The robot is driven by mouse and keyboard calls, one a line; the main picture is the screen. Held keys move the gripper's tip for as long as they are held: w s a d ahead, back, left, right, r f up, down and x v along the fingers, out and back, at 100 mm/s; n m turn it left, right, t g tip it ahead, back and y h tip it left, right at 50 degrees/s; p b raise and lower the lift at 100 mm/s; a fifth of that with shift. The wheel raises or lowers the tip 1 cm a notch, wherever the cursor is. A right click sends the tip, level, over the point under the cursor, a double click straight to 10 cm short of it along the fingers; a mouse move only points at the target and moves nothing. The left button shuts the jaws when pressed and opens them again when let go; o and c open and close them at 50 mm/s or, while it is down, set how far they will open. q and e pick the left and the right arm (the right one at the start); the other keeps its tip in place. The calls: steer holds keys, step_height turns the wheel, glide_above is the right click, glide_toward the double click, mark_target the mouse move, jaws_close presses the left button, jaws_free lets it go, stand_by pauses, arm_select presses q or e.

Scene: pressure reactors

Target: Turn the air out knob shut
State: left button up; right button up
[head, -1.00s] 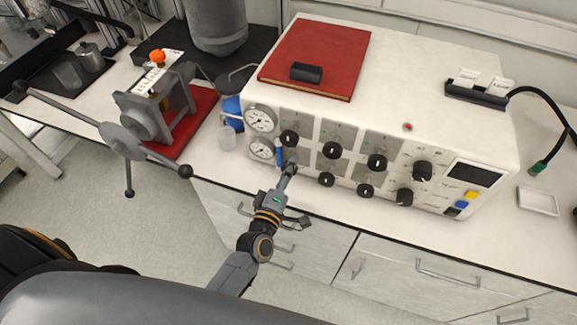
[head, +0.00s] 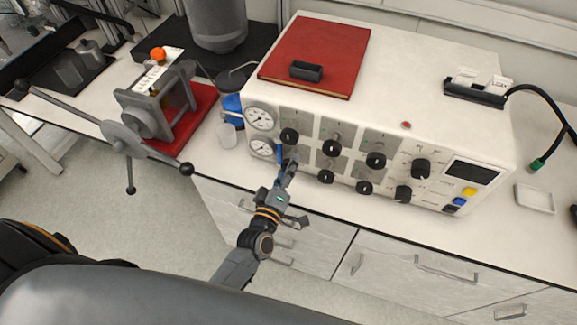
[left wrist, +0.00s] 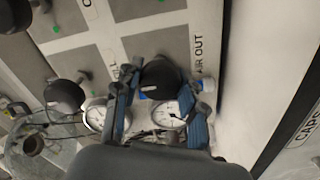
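The air out knob (left wrist: 160,77) is black and round, with a short white mark, and sits beside its "AIR OUT" label (left wrist: 197,48) in the left wrist view. My left gripper (left wrist: 163,108) has its two blue-padded fingers apart, one on each side of the knob. I cannot tell whether the pads touch it. In the head view my left gripper (head: 289,164) is at the lower left of the white control unit's front panel (head: 310,163), and its fingers hide this knob. My right gripper is not in view.
Two round gauges (head: 260,118) are just left of the knob area. Another black knob (head: 289,135) is just above my gripper, and a lower-row knob (head: 326,177) is to its right. A clear cup (head: 227,136) and a reactor on a red base (head: 196,130) stand left.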

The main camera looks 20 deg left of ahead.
arm_select(q)
steer(key=o, duration=0.4)
steer(key=s, duration=1.2)
steer(key=shift+a, duration=0.2)
steer(key=s+f+m+g+h+b, duration=0.1)
steer(key=s+f+m+g, duration=0.2)
steer(key=f, duration=0.7)
steer(key=s+f+m+g+b, duration=0.1)
steer(key=s+f+m+g, duration=0.15)
steer(key=f, duration=0.75)
steer(key=s+f+m+g+h+b, duration=0.1)
steer(key=s+f+m+g, duration=0.2)
steer(key=f, duration=0.7)
steer(key=s+a+f+m+g+y+b, duration=0.1)
steer(key=s+a+f+m+g, duration=0.1)
steer(key=s+f, duration=0.4)
steer(key=s+a+f+m+g+b, duration=0.1)
steer(key=s+a+f+m+g, duration=0.1)
steer(key=s+f, duration=0.4)
steer(key=s+a+f+m+g+y+b, duration=0.1)
steer(key=s+a+f+g, duration=0.3)
steer(key=s, duration=0.6)
step_height(320, 180, down, 2)
steer(key=shift+a+f+m+g+y, duration=0.1)
steer(key=shift+m+g+y, duration=0.2)
steer(key=shift+m, duration=0.15)
